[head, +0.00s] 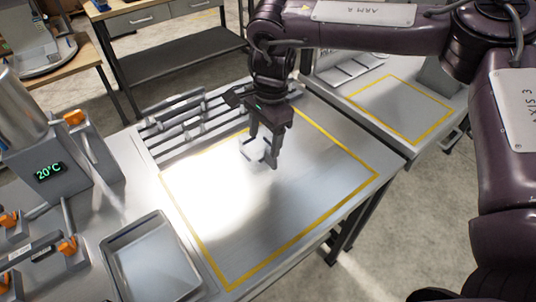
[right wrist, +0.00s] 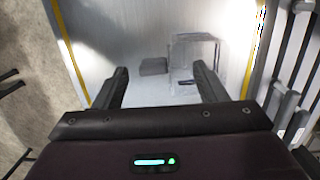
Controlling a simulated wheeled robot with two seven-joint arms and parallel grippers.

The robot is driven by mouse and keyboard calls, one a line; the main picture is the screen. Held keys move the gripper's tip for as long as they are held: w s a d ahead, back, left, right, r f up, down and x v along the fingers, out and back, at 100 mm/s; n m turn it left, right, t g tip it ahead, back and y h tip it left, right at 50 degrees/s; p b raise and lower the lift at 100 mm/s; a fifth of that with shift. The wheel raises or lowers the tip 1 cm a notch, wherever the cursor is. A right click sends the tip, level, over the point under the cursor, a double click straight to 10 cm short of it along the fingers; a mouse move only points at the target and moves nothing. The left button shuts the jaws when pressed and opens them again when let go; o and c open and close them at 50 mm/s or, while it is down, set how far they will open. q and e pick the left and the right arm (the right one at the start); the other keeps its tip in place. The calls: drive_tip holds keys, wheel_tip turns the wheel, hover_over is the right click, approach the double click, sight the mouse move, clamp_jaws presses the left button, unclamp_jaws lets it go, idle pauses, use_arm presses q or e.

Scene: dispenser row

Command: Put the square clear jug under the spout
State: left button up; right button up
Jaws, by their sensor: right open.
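The square clear jug (right wrist: 208,60) is faint and see-through on the metal bench top, ahead of my right gripper in the right wrist view. A small grey block (right wrist: 153,66) shows beside it; I cannot tell whether it is the jug's handle. In the head view the jug's outline (head: 247,151) is hard to make out beside my right gripper (head: 264,156), whose fingers partly cover it. The right gripper is open, its fingers (right wrist: 160,85) spread with nothing clearly gripped between them. The dispenser (head: 50,165) with a 20°C display stands at the left. My left gripper is not in view.
A yellow line frames (head: 330,145) the bench area around the jug. A grey rack (head: 185,120) runs along its back left. An empty metal tray (head: 152,262) and orange-handled taps (head: 68,246) are at the lower left. The marked area's front is clear.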

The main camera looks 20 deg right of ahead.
sight(270, 165)
drive_tip(key=f, duration=0.1)
drive_tip(key=f+p, duration=0.1)
drive_tip(key=shift+s+d+f, duration=0.15)
drive_tip(key=shift+d+f, duration=0.2)
drive_tip(key=shift+f, duration=0.05)
drive_tip(key=f, duration=0.1)
drive_tip(key=f+p, duration=0.1)
drive_tip(key=f, duration=0.1)
drive_tip(key=shift+s+d+f+p, duration=0.15)
drive_tip(key=shift+d+f+p, duration=0.1)
drive_tip(key=shift+d+p, duration=0.1)
drive_tip(key=shift+a+f, duration=0.1)
drive_tip(key=shift+f, duration=0.55)
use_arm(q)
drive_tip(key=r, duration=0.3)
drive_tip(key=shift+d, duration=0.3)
use_arm(e)
drive_tip(key=c, duration=1.4)
drive_tip(key=shift+o, duration=0.2)
drive_tip(key=shift+r, duration=0.1)
